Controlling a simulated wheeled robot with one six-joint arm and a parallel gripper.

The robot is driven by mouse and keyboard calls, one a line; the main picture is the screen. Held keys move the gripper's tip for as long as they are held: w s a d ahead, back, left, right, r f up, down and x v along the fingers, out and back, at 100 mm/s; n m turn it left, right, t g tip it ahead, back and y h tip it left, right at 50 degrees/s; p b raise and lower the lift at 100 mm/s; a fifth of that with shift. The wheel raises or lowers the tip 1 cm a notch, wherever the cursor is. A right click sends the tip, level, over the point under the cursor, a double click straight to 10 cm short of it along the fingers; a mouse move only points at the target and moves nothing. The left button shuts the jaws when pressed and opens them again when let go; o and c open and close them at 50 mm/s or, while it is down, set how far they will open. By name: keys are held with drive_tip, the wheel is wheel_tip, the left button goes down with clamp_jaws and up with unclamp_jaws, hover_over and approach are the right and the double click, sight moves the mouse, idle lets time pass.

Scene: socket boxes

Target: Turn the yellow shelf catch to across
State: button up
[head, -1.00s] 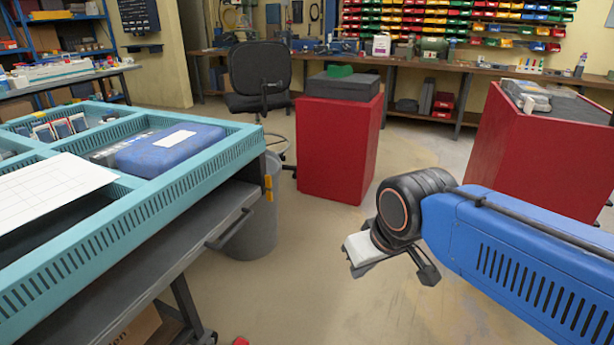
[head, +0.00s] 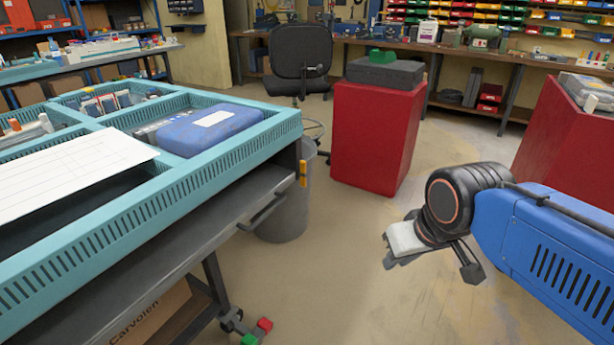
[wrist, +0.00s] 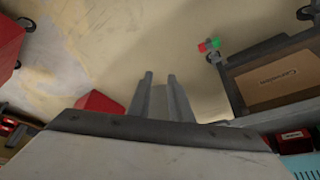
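A grey bin (head: 285,212) stands under the bench corner, close to the catch. A bar handle (head: 262,212) sticks out from the shelf's edge. A red cabinet (head: 375,140) and a chair (head: 300,60) stand behind. The floor between bench and gripper is clear.

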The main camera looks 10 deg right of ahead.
drive_tip(key=shift+o, duration=0.6)
drive_tip(key=shift+w+a+f, duration=0.1)
drive_tip(key=shift+a+f, duration=0.05)
drive_tip(key=shift+f, duration=0.05)
drive_tip(key=w+a+f+m+g+y, duration=0.3)
drive_tip(key=w+a+m+g+y, duration=0.1)
drive_tip(key=w+a+m+y, duration=0.25)
drive_tip(key=m+t+y, duration=0.6)
drive_tip(key=m+t, duration=0.6)
drive_tip(key=m, duration=0.9)
approach(303, 174)
drive_tip(key=x, duration=0.7)
drive_tip(key=shift+w+r, duration=0.3)
drive_tip(key=shift+w, duration=0.05)
drive_tip(key=shift+n, duration=0.25)
clamp_jaws()
